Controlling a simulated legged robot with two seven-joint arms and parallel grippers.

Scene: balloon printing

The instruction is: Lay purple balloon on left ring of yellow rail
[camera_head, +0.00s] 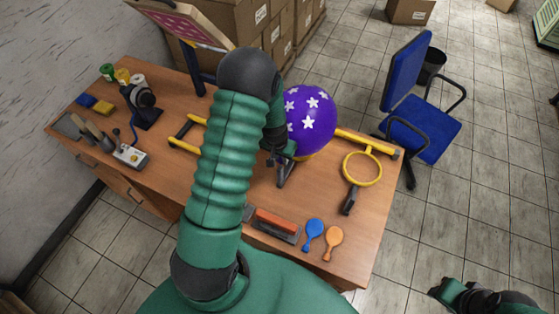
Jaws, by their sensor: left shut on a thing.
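The purple balloon (313,118) with white stars is above the middle of the yellow rail (358,138). My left gripper (284,153) is at its lower left side, shut on it; the fingertips and the grip point are partly hidden. A yellow ring (362,168) with a dark handle sits at the right of the rail. A bit of yellow shows just under the balloon; I cannot tell whether the balloon touches it. My green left arm hides part of the rail. My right gripper (468,297) is at the lower right, off the table; its jaws are unclear.
On the wooden table (340,232) lie a red-and-grey block (277,225), a blue balloon (313,233) and an orange balloon (333,240), both flat. A control box (131,157) and cans (122,75) are at left. A blue chair (423,130) stands right of the table.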

